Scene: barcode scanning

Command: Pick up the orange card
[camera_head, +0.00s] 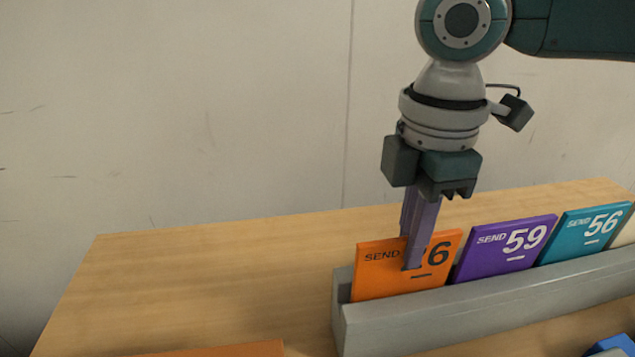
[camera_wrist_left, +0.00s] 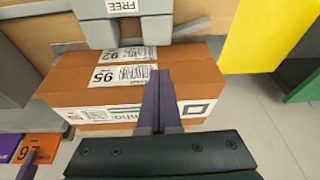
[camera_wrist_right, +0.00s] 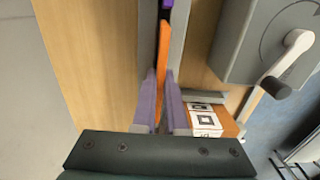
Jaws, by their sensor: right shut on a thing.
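The orange card (camera_head: 375,281), marked SEND with a number ending in 6, stands in the left end of a long grey slotted holder (camera_head: 400,322). My right gripper (camera_head: 412,262) points down over it and is shut on its upper part, one finger covering part of the number. In the right wrist view the card (camera_wrist_right: 163,48) shows edge-on between the two purple fingers (camera_wrist_right: 159,90). My left gripper shows only in the left wrist view (camera_wrist_left: 160,82); its fingers are together and empty, over a brown box (camera_wrist_left: 75,90).
A purple card (camera_head: 505,248) and a teal card (camera_head: 583,236) stand beside it in the holder. The table (camera_head: 200,275) left of the holder is clear. A grey device with a white handle (camera_wrist_right: 290,50) shows in the right wrist view.

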